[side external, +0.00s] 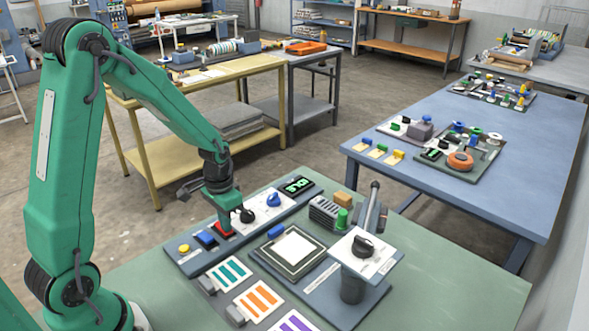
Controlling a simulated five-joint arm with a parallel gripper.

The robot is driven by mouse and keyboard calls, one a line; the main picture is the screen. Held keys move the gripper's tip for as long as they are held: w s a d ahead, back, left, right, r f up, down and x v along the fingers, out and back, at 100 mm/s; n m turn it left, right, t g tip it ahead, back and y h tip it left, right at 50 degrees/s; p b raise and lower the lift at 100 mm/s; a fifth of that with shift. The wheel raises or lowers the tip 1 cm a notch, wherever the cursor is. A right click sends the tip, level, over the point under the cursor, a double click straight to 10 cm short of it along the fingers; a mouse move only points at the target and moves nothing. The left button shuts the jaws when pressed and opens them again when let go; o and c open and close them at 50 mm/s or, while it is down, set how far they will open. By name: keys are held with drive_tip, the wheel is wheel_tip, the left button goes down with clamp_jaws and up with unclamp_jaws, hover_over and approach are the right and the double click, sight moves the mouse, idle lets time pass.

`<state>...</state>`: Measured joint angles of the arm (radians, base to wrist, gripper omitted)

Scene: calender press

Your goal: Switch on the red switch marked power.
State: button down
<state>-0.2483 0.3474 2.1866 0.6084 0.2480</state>
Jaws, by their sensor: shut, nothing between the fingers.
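The red switch (224,231) sits on the grey control panel (192,263), between a blue rocker and a black knob. Only its lower part shows, as my gripper hides the rest. My gripper (224,220) is shut and empty, pointing down at the red switch. Its tips are at or just above the switch; I cannot tell if they touch it. The power marking and the switch's position are too small or hidden to read.
A raised black dial (363,246) and a white square plate (292,248) stand to the right.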

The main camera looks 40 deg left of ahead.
drive_tip(key=shift+r, duration=3.4)
drive_tip(key=shift+r, duration=0.1)
drive_tip(key=s+d+r+t, duration=0.5)
drive_tip(key=s+d+r, duration=0.4)
drive_tip(key=s+r, duration=0.3)
drive_tip(key=shift+s+r+t, duration=0.3)
drive_tip(key=shift+r, duration=0.85)
